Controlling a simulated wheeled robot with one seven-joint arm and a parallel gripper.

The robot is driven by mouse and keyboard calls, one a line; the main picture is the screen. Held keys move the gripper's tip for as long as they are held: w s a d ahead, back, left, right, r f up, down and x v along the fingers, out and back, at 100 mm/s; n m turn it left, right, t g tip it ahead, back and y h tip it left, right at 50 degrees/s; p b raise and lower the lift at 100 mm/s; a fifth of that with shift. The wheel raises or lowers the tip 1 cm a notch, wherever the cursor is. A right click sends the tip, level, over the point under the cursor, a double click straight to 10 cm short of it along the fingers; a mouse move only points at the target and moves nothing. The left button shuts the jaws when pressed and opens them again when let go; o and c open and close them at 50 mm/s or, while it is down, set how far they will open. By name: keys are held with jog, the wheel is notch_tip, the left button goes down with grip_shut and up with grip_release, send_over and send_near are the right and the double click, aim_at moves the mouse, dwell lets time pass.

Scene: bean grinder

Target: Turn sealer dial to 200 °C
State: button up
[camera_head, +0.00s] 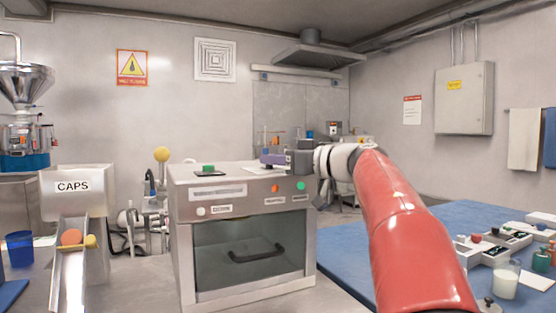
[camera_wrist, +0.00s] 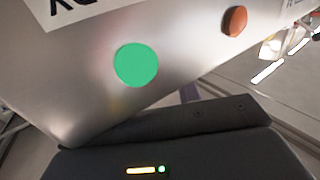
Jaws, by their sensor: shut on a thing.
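A steel box machine (camera_head: 182,240) with a glass front and a dark handle (camera_head: 257,252) stands at the centre of the head view. My gripper (camera_head: 270,160) reaches in from the right over its upper front edge. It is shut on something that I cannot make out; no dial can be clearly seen. A green disc (camera_head: 300,187) and an orange disc (camera_head: 275,188) sit on the front panel below my gripper. In the wrist view the green disc (camera_wrist: 136,64) and the orange disc (camera_wrist: 235,21) are close, above my dark gripper body (camera_wrist: 200,150). My fingertips are hidden there.
A green button (camera_head: 208,168) is on the machine's top left. A CAPS hopper with a chute (camera_head: 73,187) stands at left, near a blue cup (camera_head: 19,248). A blue mat (camera_head: 345,265) at right bears jars and small items. My red arm covers part of the right side.

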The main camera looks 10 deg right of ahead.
jog(key=shift+s+a+m+t+h, duration=0.15)
jog(key=shift+m+t+h, duration=0.45)
jog(key=shift+h, duration=0.15)
jog(key=shift+s+a+m+t+h, duration=0.1)
jog(key=shift+a+m+t+h, duration=0.05)
jog(key=shift+m+t+h, duration=0.5)
jog(key=shift+a+m+t+h, duration=0.15)
jog(key=shift+m+t+h, duration=0.25)
jog(key=shift+m+h, duration=0.65)
jog(key=shift+a+m+t+h, duration=0.1)
jog(key=shift+m+t+h, duration=0.35)
jog(key=shift+h, duration=1.1)
jog(key=shift+m, duration=0.25)
jog(key=o, duration=1)
jog(key=shift+c, duration=0.2)
jog(key=shift+s, duration=0.15)
jog(key=v, duration=0.7)
jog(key=shift+s, duration=0.3)
